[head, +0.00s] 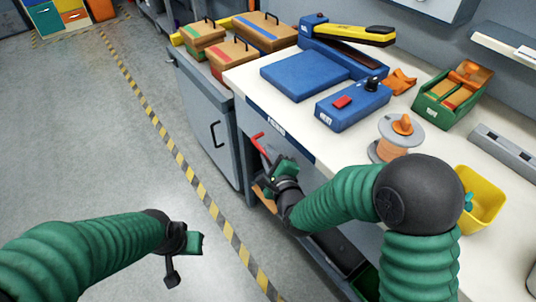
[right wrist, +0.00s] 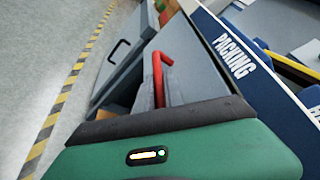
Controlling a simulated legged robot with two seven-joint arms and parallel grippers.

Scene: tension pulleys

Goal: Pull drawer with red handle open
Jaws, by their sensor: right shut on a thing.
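The red handle (head: 258,142) is a bent bar under the front edge of the white bench, and it also shows in the right wrist view (right wrist: 158,78). My right gripper (head: 265,160) is at this handle and shut on it; the contact itself is mostly hidden by the gripper body. The grey drawer front (right wrist: 222,68) lies beside the handle, below the blue PACKING strip. How far the drawer is out is hard to tell. My left gripper (head: 184,255) hangs over the open floor, away from the bench, with nothing visible in it.
A grey cabinet (head: 205,125) with a black handle stands left of the red handle, with several cardboard boxes on top. The white bench (head: 245,85) holds a blue device (head: 345,108), a wire spool (head: 398,132) and a yellow bin (head: 482,195). The floor left of the striped line is clear.

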